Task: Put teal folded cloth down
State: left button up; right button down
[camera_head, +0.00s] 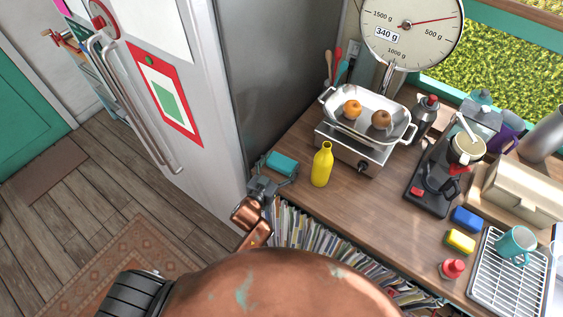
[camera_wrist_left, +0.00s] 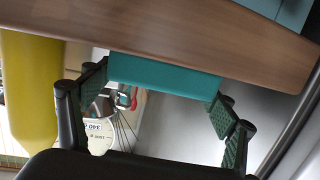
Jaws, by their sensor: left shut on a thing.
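The teal folded cloth (camera_head: 282,163) is at the left end of the wooden counter, close to the fridge side. My left gripper (camera_head: 268,184) is shut on it from the counter's front edge. In the left wrist view the cloth (camera_wrist_left: 165,74) spans between the two dark green fingers of my left gripper (camera_wrist_left: 160,86). The wooden counter edge shows right beside it there. I cannot tell whether the cloth touches the counter top. My right gripper is not in view.
A yellow bottle (camera_head: 322,166) stands just right of the cloth, also large in the left wrist view (camera_wrist_left: 28,90). A scale (camera_head: 360,145) with two fruits in its pan stands behind. The grey fridge (camera_head: 215,140) is at left. Books (camera_head: 310,235) fill the shelf below. Bare counter lies right of the bottle.

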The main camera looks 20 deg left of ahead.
pick_arm(q)
jog(key=shift+f, duration=0.15)
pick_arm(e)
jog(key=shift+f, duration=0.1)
pick_arm(q)
jog(key=o, duration=0.8)
jog(key=shift+c, duration=0.2)
jog(key=o, duration=0.5)
jog(key=shift+c, duration=0.2)
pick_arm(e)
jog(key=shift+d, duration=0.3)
pick_arm(q)
jog(key=shift+s, duration=0.15)
jog(key=v, duration=1.1)
jog(key=shift+s, duration=0.35)
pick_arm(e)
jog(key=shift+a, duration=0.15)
pick_arm(q)
jog(key=shift+a, duration=0.15)
jog(key=shift+c, duration=0.6)
